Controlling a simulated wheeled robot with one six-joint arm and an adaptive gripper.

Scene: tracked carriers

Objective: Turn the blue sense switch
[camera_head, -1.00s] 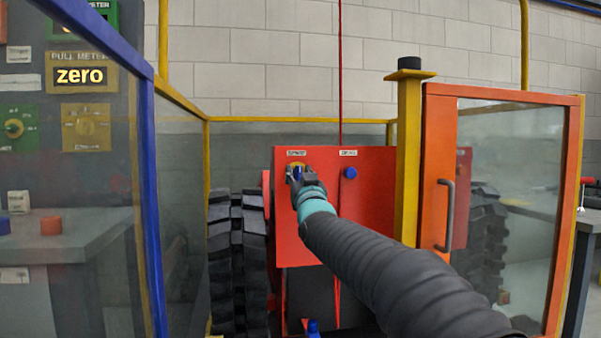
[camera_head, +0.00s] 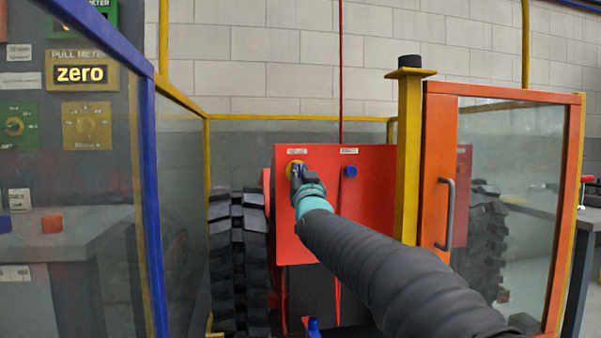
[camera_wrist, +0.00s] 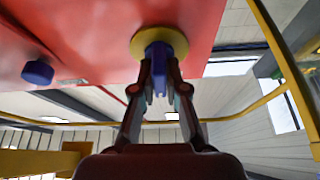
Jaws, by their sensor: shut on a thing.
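The blue sense switch (camera_wrist: 160,58) is a blue handle on a round yellow plate (camera_wrist: 138,42), mounted on the upper left of a red panel (camera_head: 345,220). In the head view the yellow plate (camera_head: 290,170) shows behind my gripper (camera_head: 300,178), which hides much of the switch. In the wrist view my gripper (camera_wrist: 160,88) has one finger on each side of the blue handle and is shut on it. A small label sits above the switch on the panel.
A blue round knob (camera_head: 350,171) sits right of the switch; it also shows in the wrist view (camera_wrist: 38,73). A yellow post (camera_head: 408,150) and an open orange-framed glass door (camera_head: 432,190) stand at right. Glass fencing with a blue post (camera_head: 150,200) stands at left.

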